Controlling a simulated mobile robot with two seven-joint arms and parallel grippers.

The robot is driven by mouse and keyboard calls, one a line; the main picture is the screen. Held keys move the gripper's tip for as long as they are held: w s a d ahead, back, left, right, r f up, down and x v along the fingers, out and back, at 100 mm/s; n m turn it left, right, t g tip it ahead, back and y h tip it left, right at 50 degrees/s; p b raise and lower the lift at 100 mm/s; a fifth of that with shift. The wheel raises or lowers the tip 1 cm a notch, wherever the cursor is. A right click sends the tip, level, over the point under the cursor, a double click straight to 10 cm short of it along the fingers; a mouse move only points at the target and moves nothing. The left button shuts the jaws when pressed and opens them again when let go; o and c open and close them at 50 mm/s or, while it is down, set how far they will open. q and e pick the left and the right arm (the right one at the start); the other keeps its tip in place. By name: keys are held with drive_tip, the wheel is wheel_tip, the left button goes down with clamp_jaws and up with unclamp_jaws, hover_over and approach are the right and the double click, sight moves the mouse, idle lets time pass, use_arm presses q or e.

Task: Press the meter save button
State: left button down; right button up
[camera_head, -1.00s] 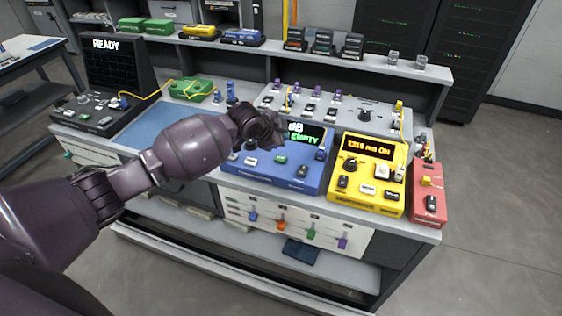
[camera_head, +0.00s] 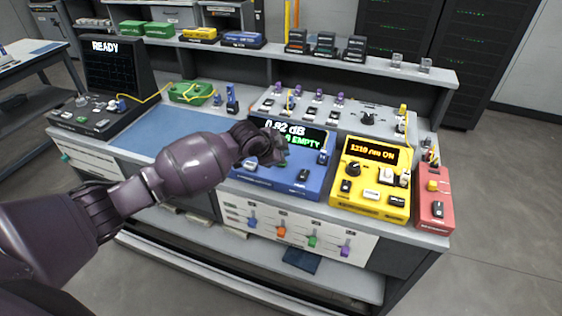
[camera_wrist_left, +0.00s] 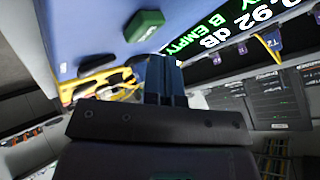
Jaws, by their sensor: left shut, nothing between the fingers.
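The blue meter (camera_head: 317,180) sits on the bench, its display (camera_head: 305,138) lit with a white dB reading and a green line ending in EMPTY. My left gripper (camera_head: 272,154) is over the middle of the meter, just below the display, and hides part of its face and some controls. In the left wrist view, the shut, empty fingers (camera_wrist_left: 164,78) point at the blue face. A green button (camera_wrist_left: 144,25) there is beyond the fingertips; whether they touch it cannot be told. My right gripper is out of view.
A yellow unit (camera_head: 342,197) and a red unit (camera_head: 433,215) stand right of the meter. A grey panel with switches (camera_head: 340,112) is behind it. A blue mat (camera_head: 165,133) lies left, beside a black READY console (camera_head: 112,75).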

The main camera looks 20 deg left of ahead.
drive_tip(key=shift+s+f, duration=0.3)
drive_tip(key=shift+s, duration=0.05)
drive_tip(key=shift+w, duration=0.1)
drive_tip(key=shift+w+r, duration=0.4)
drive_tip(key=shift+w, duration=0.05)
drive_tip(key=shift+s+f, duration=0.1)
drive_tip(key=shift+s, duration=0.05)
use_arm(q)
drive_tip(key=shift+f, duration=0.5)
idle(0.8)
drive_tip(key=shift+f, duration=0.1)
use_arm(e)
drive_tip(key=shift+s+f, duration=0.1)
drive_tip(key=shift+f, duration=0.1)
